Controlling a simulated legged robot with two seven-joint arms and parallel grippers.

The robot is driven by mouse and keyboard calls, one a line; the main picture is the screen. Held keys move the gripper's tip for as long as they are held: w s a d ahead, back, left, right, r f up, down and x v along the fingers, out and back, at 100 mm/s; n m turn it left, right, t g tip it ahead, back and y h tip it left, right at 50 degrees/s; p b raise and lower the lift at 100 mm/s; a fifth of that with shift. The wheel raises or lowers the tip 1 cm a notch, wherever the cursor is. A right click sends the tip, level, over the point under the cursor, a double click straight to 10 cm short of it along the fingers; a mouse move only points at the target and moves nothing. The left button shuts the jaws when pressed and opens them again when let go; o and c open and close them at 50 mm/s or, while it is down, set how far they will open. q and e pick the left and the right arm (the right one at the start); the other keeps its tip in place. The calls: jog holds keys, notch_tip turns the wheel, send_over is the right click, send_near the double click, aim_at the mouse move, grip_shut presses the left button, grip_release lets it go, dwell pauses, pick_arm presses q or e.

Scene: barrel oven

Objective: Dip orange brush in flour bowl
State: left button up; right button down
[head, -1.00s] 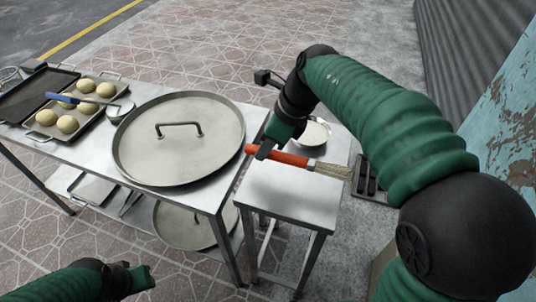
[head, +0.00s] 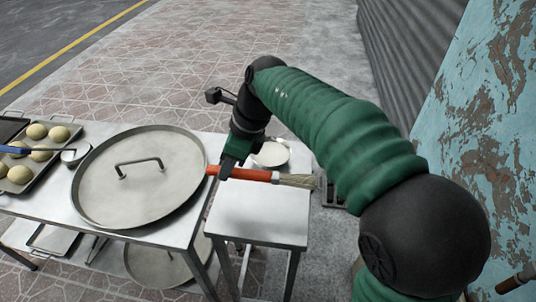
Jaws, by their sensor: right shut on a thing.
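My right gripper (head: 225,172) is shut on the orange brush (head: 252,174) by its handle. The brush lies roughly level, with its pale bristles (head: 298,181) pointing right, above the small metal side table (head: 260,215). The flour bowl (head: 271,154), with white contents, stands on the far part of that side table, just behind the brush and partly hidden by my right arm. The bristles are to the right and in front of the bowl, apart from it in the picture. My left gripper is out of view.
A large round lid (head: 138,190) with a handle covers much of the metal table on the left. A peeling blue wall (head: 480,150) stands right.

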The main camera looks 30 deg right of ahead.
jog(key=w+d+r+m+t+y+p, duration=0.4)
jog(key=w+d+r+m+t, duration=0.15)
jog(key=w+r, duration=0.65)
jog(key=w+d+r+m+t+h+p, duration=0.1)
jog(key=w+d+r+m+t, duration=0.2)
jog(key=d+r, duration=0.4)
jog(key=d+r+m+t+h+p, duration=0.1)
jog(key=d+r+m+t, duration=0.1)
jog(key=d+r+t, duration=0.55)
notch_tip(320, 180, down, 18)
jog(key=d+g+b, duration=0.1)
jog(key=g+b, duration=0.1)
jog(key=b, duration=0.9)
jog(key=shift+r, duration=0.15)
jog(key=shift+w+f+b, duration=0.15)
jog(key=shift+f+b, duration=0.35)
jog(key=shift+b, duration=0.15)
